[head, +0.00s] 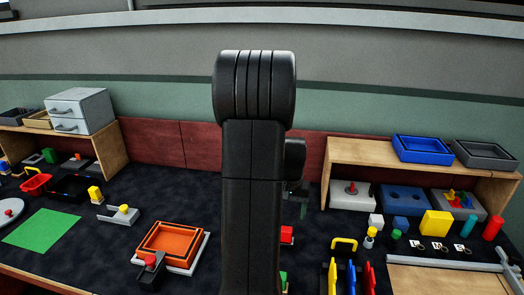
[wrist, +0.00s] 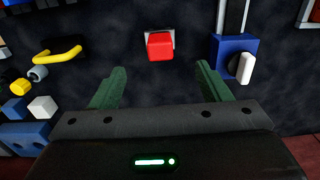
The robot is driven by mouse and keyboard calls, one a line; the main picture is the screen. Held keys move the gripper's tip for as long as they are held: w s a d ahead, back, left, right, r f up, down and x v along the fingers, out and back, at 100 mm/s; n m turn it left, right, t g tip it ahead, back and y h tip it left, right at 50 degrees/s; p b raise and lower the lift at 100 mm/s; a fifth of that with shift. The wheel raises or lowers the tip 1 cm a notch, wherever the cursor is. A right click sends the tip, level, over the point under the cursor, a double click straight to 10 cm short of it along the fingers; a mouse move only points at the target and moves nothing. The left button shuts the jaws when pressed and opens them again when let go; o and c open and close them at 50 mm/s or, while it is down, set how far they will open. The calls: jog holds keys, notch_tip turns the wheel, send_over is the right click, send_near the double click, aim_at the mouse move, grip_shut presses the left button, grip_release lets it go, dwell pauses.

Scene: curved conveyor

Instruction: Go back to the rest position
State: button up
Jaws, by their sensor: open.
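My gripper (wrist: 160,72) shows in the wrist view with its two green fingers spread wide and nothing between them. It hangs over the dark work surface. A red block (wrist: 160,45) on a light base lies beyond the fingertips, apart from them. In the head view my black arm stands upright in the middle and hides much of the table behind it. Only a small dark green part of my gripper (head: 303,210) shows there, to the right of the arm. The red block (head: 287,234) shows below it, partly hidden by the arm.
An orange tray (head: 172,243) sits left of my arm, near a green mat (head: 42,229). A wooden shelf (head: 345,150) at the right holds a blue tray (head: 422,149) and a grey tray (head: 484,154). Several coloured blocks and a yellow handle (head: 344,243) stand in front of it.

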notch_tip(320, 180, down, 11)
jog(key=shift+f, duration=0.2)
notch_tip(320, 180, up, 3)
jog(key=shift+r, duration=0.45)
